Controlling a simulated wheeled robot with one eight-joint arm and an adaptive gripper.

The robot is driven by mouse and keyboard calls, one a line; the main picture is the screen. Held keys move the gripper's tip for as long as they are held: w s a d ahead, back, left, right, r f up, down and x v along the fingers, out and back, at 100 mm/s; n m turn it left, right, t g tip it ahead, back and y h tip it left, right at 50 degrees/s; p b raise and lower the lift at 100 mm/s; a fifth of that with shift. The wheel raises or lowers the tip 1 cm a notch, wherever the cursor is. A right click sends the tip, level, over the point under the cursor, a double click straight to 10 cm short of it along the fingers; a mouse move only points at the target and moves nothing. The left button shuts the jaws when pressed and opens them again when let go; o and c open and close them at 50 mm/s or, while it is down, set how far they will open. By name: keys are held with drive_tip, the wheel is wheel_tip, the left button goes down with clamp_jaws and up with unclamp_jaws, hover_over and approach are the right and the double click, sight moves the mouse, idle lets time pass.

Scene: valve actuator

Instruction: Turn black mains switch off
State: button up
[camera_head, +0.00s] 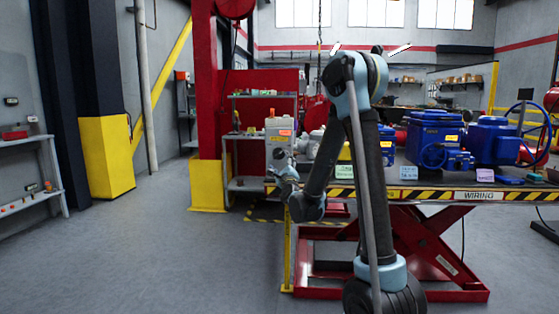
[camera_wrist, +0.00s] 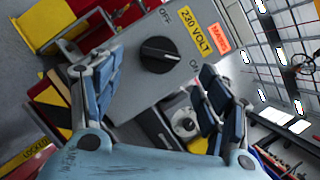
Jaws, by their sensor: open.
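The black mains switch (camera_wrist: 160,55) is a round rotary knob on the face of a grey box (camera_wrist: 130,32). OFF is printed above it and ON to its lower right in the wrist view. A light mark shows on the knob's right side, towards the ON side, but its exact setting is hard to read. My gripper (camera_wrist: 160,68) is open, one finger to each side of the knob in the picture, with nothing between them. In the head view the grey box (camera_head: 278,126) stands at the table's left end, with my gripper (camera_head: 284,162) close before it; the knob is hard to make out there.
The box carries a yellow 230 VOLT label (camera_wrist: 194,40) and an orange label (camera_wrist: 219,37). Blue valve actuators (camera_head: 436,135) stand on the lift table (camera_head: 440,195) to the right. A red column (camera_head: 205,90) rises behind, left of the box. Floor at left is clear.

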sight(279, 155)
drive_tip(key=x, duration=0.6)
drive_tip(key=shift+w, duration=0.2)
drive_tip(key=shift+c, duration=0.2)
drive_tip(key=c, duration=1)
